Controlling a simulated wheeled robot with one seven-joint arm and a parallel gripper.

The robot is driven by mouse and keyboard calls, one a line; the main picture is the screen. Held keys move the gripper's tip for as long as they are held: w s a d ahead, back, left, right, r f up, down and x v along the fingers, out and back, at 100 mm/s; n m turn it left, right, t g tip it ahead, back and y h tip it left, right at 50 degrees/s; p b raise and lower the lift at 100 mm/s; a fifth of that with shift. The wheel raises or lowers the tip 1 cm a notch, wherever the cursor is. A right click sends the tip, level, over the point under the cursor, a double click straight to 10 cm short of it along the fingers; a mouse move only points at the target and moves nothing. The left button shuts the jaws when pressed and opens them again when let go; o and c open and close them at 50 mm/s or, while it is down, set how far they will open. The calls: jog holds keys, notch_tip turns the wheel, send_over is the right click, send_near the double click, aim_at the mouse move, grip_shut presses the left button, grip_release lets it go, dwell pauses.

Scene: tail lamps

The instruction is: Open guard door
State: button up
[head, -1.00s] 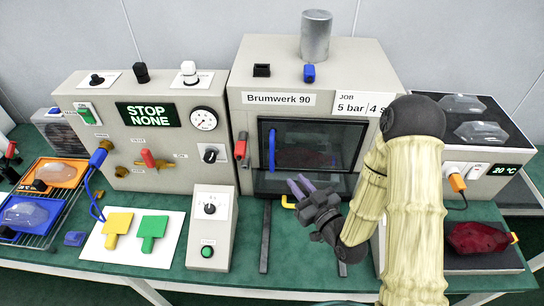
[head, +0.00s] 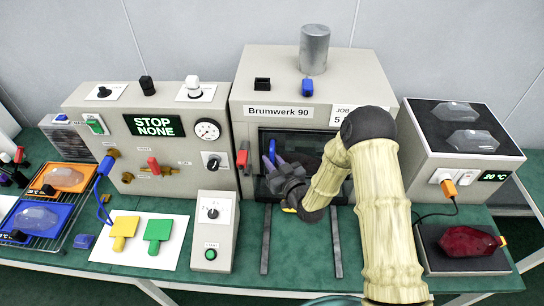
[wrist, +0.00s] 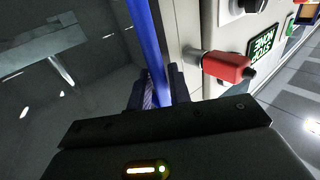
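The guard door (head: 310,145) is a dark see-through panel in a black frame on the front of the Brumwerk 90 machine, and it looks closed. Its upright blue handle (head: 272,150) is at the door's left side. My gripper (head: 278,163) is at the door's lower left, close to the handle and partly covering it. In the wrist view the blue handle (wrist: 147,35) runs down between the two fingers of my gripper (wrist: 155,88). The fingers appear open around the bar; any contact is hard to make out.
A red-capped part (head: 243,157) sticks out just left of the door and shows close by in the wrist view (wrist: 228,66). The control panel (head: 190,165) stands left, and the start box (head: 212,230) stands in front. My arm covers the door's right side.

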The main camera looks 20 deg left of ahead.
jog(key=shift+w+a, duration=0.1)
jog(key=shift+c, duration=0.4)
grip_shut()
